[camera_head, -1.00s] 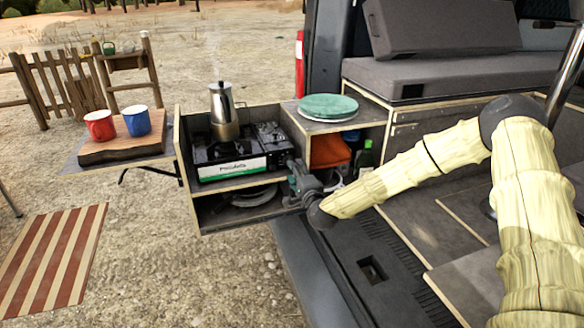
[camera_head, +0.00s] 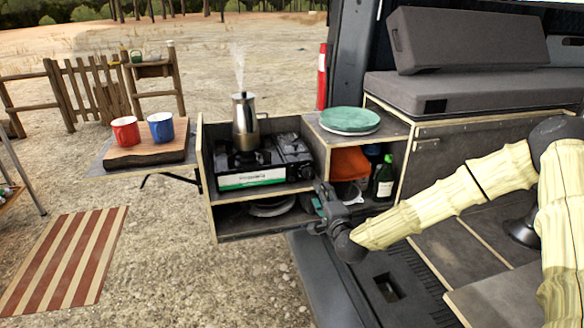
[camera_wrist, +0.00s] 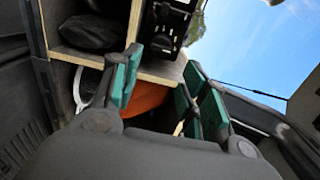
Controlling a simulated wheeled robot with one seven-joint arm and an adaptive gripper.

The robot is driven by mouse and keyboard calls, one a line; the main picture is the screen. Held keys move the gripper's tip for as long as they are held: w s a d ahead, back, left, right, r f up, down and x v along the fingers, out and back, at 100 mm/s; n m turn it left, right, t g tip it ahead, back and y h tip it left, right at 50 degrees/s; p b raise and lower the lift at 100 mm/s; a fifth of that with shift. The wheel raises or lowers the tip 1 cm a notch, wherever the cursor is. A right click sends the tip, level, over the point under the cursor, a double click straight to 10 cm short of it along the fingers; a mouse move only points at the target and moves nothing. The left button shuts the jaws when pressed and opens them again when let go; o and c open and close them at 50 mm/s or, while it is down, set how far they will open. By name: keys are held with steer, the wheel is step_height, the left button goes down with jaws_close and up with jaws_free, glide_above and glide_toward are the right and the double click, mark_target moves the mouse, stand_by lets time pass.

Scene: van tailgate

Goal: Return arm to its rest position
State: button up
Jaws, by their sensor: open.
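My gripper (camera_head: 322,203) is at the end of my arm, in front of the lower right part of the kitchen box (camera_head: 262,233) at the van's tailgate. In the wrist view my gripper (camera_wrist: 160,85) shows two green-padded fingers spread apart with nothing between them. Behind the fingers are the box's wooden dividers and an orange thing (camera_wrist: 146,99) in a compartment. I cannot tell whether the fingers touch the box. My arm, in a pale yellow cover, reaches in from the right over the van floor.
A steaming moka pot (camera_head: 244,122) stands on the camp stove (camera_head: 250,178). A green plate (camera_head: 349,120) lies on the box top. A green bottle (camera_head: 384,177) stands in the right compartment. Red (camera_head: 125,131) and blue (camera_head: 161,127) mugs stand on a wooden board (camera_head: 145,154) at left.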

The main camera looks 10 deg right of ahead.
steer(key=s+a+f+n+g+y+p, duration=0.15)
steer(key=s+a+f+n+g, duration=0.4)
steer(key=s+f, duration=0.65)
steer(key=s+a+f+n+g+y+p, duration=0.15)
steer(key=s+a+f+n+g, duration=0.25)
steer(key=s+a+f, duration=0.5)
steer(key=s+d+f+n+g+h+p, duration=0.1)
steer(key=s+d+f+n+g, duration=0.1)
steer(key=s, duration=0.8)
steer(key=s+d+f+n+g+h+p, duration=0.1)
steer(key=s+d+f+n+g, duration=0.2)
steer(key=s, duration=0.8)
steer(key=s+d+f+n+g+h+p, duration=0.1)
steer(key=s+d+f+n+g, duration=0.1)
steer(key=s, duration=0.8)
steer(key=d+n+g, duration=0.1)
steer(key=d, duration=0.1)
steer(key=shift+s+d+f+h, duration=0.15)
steer(key=shift+s+d+h, duration=0.05)
steer(key=shift+d+h, duration=0.15)
